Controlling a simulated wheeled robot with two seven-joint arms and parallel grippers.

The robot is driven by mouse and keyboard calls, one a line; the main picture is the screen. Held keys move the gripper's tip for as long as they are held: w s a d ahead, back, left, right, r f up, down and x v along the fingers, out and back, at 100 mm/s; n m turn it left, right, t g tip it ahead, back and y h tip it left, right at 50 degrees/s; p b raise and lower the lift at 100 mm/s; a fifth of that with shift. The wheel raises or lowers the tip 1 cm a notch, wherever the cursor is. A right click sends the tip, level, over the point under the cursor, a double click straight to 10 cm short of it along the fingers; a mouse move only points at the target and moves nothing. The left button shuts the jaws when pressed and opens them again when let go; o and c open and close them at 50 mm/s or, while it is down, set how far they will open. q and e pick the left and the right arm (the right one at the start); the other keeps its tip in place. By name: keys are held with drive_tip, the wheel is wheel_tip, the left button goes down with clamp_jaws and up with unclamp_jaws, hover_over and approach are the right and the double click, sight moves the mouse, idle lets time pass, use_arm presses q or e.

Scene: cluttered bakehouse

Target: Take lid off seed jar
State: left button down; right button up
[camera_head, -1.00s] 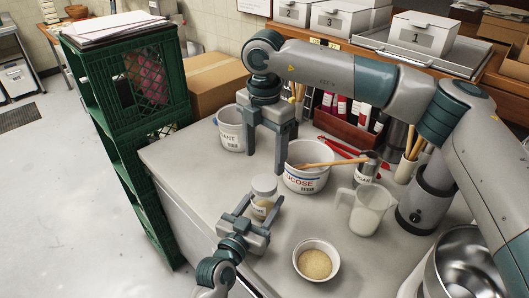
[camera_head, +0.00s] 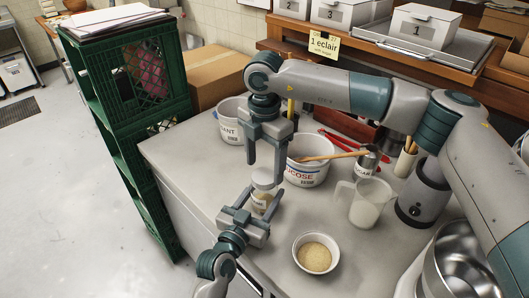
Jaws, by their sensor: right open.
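The seed jar (camera_head: 259,202) is a small clear jar with pale contents, a label and a whitish lid (camera_head: 263,177). It stands upright near the counter's left edge, with the lid on. My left gripper (camera_head: 260,204) comes from below with one finger on each side of the jar's body and looks closed on it. My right gripper (camera_head: 264,170) points down from above, fingers apart and empty. Its tips are about level with the lid, one on each side in the picture. It partly hides the tubs behind; contact with the lid cannot be told.
A glucose tub (camera_head: 305,174) with a wooden spoon stands just behind the jar, and another white tub (camera_head: 229,129) behind left. A bowl of seeds (camera_head: 315,254) and a measuring jug (camera_head: 368,203) stand to the right. A green crate stack (camera_head: 118,150) borders the counter's left.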

sight(264, 178)
drive_tip(key=shift+f, duration=1.25)
